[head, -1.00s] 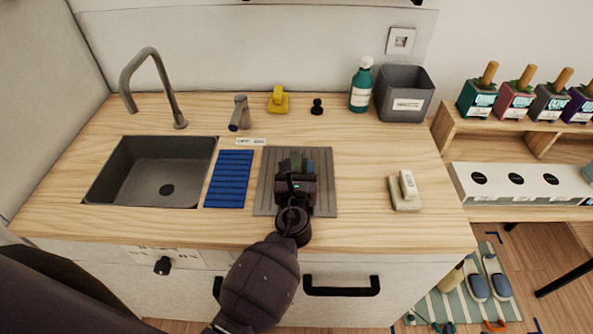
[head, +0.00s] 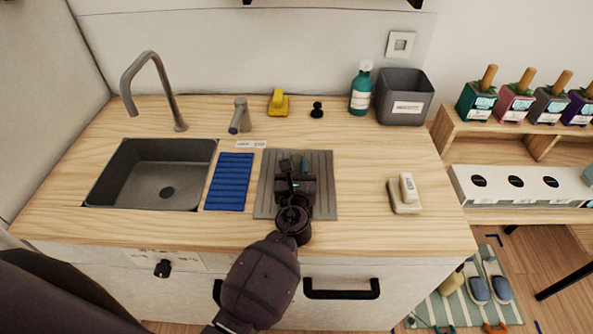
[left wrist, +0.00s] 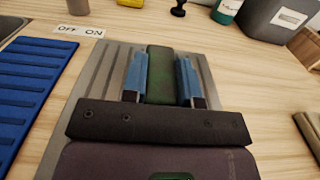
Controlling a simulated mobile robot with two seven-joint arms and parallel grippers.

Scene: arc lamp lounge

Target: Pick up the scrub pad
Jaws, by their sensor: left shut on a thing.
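The scrub pad (left wrist: 159,75) is a green block, seen in the left wrist view between two blue-padded fingers. My left gripper (head: 294,165) is shut on it, with one finger on each side. In the head view the gripper is over the grey ribbed board (head: 326,190), and the pad is mostly hidden by the hand. The board also shows below the fingers in the left wrist view (left wrist: 100,75). I cannot tell whether the pad is touching the board or just above it. My right gripper is not in view.
A blue ribbed mat (head: 229,182) and a sink (head: 150,175) lie left of the board. A pale block-shaped item (head: 405,195) lies to the right. A yellow object (head: 278,103), black knob (head: 317,110), green bottle (head: 361,90) and grey bin (head: 405,97) stand behind. Counter between board and pale item is clear.

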